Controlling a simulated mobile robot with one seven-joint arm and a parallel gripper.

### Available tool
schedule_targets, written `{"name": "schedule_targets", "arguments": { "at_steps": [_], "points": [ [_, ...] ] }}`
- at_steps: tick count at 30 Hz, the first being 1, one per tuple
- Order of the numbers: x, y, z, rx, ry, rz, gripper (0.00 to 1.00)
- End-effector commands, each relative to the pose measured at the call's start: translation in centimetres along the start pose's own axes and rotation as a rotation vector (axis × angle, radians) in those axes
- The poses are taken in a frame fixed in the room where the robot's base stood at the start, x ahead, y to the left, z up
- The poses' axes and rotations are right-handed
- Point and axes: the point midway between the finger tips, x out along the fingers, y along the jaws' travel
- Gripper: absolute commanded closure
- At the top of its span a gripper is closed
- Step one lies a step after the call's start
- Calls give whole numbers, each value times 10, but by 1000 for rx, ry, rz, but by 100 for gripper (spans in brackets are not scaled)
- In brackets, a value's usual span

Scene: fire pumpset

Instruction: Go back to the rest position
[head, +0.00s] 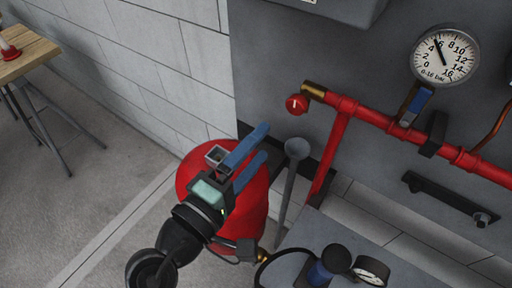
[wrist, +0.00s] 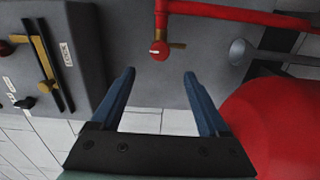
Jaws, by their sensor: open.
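My gripper (head: 250,160) is open and empty, with two blue fingers spread apart. In the head view it is in front of and above a red rounded tank (head: 254,215), pointing up and right toward the grey panel. In the wrist view my gripper (wrist: 160,85) shows its fingers on both sides, with nothing between them. A red valve knob (wrist: 159,50) with a brass lever sits beyond the fingertips, apart from them. The same red knob (head: 296,103) is at the left end of the red pipe in the head view.
A pressure gauge (head: 444,55) and red pipe (head: 380,120) are on the grey panel (head: 290,60). A grey funnel (head: 296,150) stands right of my gripper. The floor (head: 60,190) at left is clear.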

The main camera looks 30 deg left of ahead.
Motion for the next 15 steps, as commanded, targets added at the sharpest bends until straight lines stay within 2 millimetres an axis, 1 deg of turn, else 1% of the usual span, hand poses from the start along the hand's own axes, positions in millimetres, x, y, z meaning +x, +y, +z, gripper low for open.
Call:
{"name": "schedule_targets", "arguments": {
  "at_steps": [10, 11, 13, 14, 15],
  "points": [
    [2, 2, 1, 8, -1, 3, 22],
    [4, 6, 2, 23, -3, 7, 22],
    [15, 21, 7, 92, -7, 24, 22],
    [22, 31, 11, 139, -9, 36, 22],
    [33, 48, 17, 218, -9, 55, 22]
  ]
}}
